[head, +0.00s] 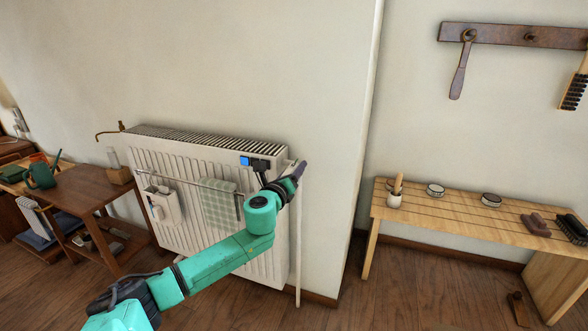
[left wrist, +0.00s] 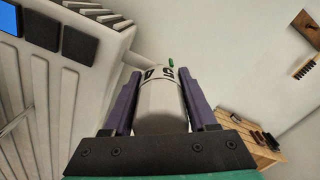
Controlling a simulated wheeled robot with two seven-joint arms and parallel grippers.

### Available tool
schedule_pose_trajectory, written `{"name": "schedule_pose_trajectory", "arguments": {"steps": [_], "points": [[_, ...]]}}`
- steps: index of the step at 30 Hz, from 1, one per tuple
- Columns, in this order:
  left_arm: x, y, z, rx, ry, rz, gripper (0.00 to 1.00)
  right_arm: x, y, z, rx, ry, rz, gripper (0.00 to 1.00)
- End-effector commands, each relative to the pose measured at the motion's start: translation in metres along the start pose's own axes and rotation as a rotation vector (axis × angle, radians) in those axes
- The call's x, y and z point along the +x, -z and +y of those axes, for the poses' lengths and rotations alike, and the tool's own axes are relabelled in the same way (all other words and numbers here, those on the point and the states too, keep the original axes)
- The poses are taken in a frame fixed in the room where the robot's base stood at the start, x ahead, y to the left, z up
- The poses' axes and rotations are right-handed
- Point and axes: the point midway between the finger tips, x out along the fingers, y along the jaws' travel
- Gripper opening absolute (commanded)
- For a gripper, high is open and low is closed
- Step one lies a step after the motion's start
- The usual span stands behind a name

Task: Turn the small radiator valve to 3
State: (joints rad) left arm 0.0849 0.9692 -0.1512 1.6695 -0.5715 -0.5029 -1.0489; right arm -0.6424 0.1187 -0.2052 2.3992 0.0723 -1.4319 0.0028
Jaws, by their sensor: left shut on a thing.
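The small radiator valve (left wrist: 160,103) is a white cylinder with dark markings around its far end. A small green mark (left wrist: 170,62) shows just beyond the markings. The markings are tilted and too small to read surely. My left gripper (left wrist: 158,80) has its two purple fingers on either side of the valve and is shut on it. In the head view my left gripper (head: 297,171) is at the upper right end of the white radiator (head: 272,262), and it largely hides the valve there. My right gripper is not in view.
A towel rail with a checked cloth (head: 219,207) and a white holder (head: 163,206) hangs on the radiator front. Blue and black squares (head: 245,161) sit near its top right. A pipe (head: 298,255) runs to the floor. A wooden bench (head: 440,209) stands right.

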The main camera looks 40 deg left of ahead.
Motion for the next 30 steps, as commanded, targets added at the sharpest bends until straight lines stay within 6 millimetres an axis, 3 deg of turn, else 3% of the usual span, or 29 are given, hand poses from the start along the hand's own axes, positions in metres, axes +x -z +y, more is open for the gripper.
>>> {"name": "schedule_pose_trajectory", "arguments": {"steps": [12, 30], "points": [[0.000, -0.001, 0.002, -0.400, -0.002, -0.001, 0.02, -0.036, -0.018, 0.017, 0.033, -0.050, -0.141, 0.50], [0.000, 0.001, 0.004, -0.962, -0.002, -0.001, 0.02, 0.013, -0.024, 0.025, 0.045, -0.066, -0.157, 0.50]]}}
